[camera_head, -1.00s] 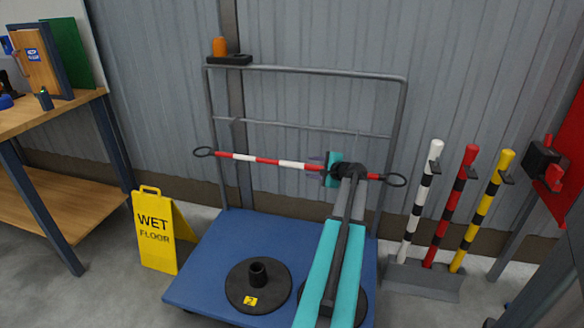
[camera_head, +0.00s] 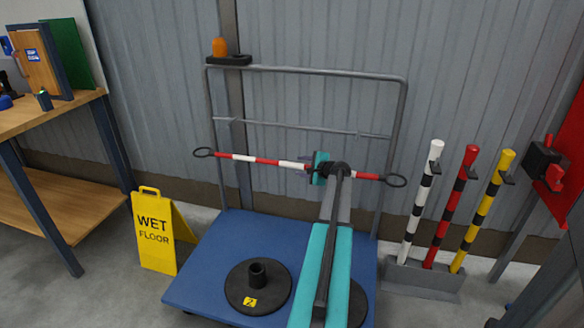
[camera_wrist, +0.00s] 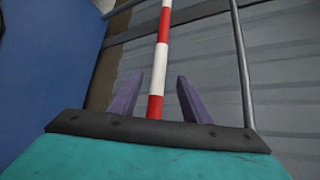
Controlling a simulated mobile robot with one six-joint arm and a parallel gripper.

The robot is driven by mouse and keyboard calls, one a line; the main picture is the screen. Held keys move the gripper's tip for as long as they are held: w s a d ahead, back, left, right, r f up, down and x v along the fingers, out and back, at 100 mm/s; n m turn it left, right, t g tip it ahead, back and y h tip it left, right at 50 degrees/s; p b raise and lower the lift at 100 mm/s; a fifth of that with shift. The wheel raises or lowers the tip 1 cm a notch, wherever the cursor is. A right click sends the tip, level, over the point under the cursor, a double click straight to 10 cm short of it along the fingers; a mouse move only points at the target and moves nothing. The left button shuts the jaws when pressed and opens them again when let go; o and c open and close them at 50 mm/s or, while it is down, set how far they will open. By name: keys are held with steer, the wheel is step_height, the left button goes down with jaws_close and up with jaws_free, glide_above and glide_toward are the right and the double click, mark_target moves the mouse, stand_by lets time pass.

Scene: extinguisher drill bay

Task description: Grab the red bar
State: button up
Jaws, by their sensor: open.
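The red and white banded bar (camera_head: 262,161) spans roughly level in front of the cart's frame, with a dark ring at each end. My gripper (camera_head: 304,168) is at the bar's right half, and my wrist hides part of it. In the wrist view my gripper (camera_wrist: 153,98) is open, with purple fingers on either side of the bar (camera_wrist: 161,50). The bar runs up between them with a visible gap to each finger. I cannot tell whether it lies at fingertip depth.
A blue cart (camera_head: 215,262) carries a black base (camera_head: 240,290) below. A rack (camera_head: 425,280) of striped posts, including a red and black post (camera_head: 451,205), stands at right. A yellow wet floor sign (camera_head: 155,230) and a wooden bench (camera_head: 55,112) are at left.

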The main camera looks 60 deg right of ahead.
mark_target(293, 165)
steer(key=shift+w+d+f, duration=0.2)
steer(key=shift+w, duration=0.3)
steer(key=shift+w+f, duration=0.1)
steer(key=shift+b+x, duration=0.3)
steer(key=shift+x, duration=2.15)
steer(key=shift+c, duration=0.4)
jaws_close()
